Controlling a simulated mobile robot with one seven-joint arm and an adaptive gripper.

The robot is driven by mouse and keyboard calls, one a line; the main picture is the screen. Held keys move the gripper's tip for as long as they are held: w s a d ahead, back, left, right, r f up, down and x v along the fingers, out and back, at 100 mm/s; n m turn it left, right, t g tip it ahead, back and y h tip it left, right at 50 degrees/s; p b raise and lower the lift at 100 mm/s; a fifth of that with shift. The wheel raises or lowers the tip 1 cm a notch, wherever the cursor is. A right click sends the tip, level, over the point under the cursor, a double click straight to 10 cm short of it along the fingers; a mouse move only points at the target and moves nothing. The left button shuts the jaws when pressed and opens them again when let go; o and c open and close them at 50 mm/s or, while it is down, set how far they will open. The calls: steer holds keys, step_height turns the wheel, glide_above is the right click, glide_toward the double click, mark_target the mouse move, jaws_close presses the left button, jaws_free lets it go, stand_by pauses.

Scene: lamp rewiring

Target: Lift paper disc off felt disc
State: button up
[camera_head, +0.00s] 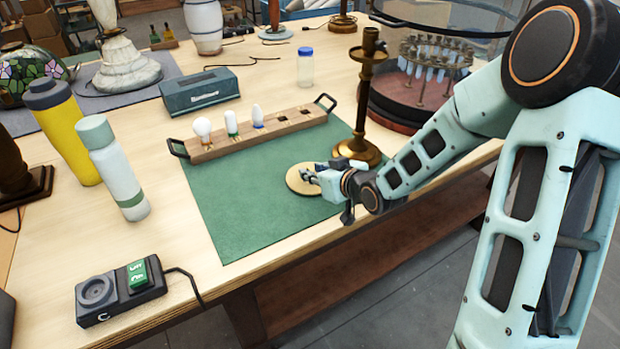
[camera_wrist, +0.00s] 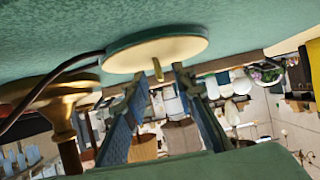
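The tan paper disc (camera_head: 300,181) lies flat on the green mat, near its front right. In the wrist view the paper disc (camera_wrist: 135,56) shows with a small tan tab at its middle. A thin green rim, which looks like the felt disc (camera_wrist: 150,37), shows against the disc's far face; the felt is otherwise hidden. My gripper (camera_head: 313,175) is over the right part of the disc. In the wrist view my gripper (camera_wrist: 158,77) is open, with one finger on each side of the tab and visible gaps between.
A brass lamp stem (camera_head: 362,100) stands close behind my gripper, and its brass base also shows in the wrist view (camera_wrist: 58,95). A wooden bulb rack (camera_head: 270,132) lies across the back of the green mat (camera_head: 245,215). The mat's front left is clear.

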steer(key=shift+w+a+f, duration=0.15)
steer(key=shift+w, duration=0.05)
steer(key=shift+c, duration=0.5)
jaws_close()
steer(key=shift+r, duration=0.2)
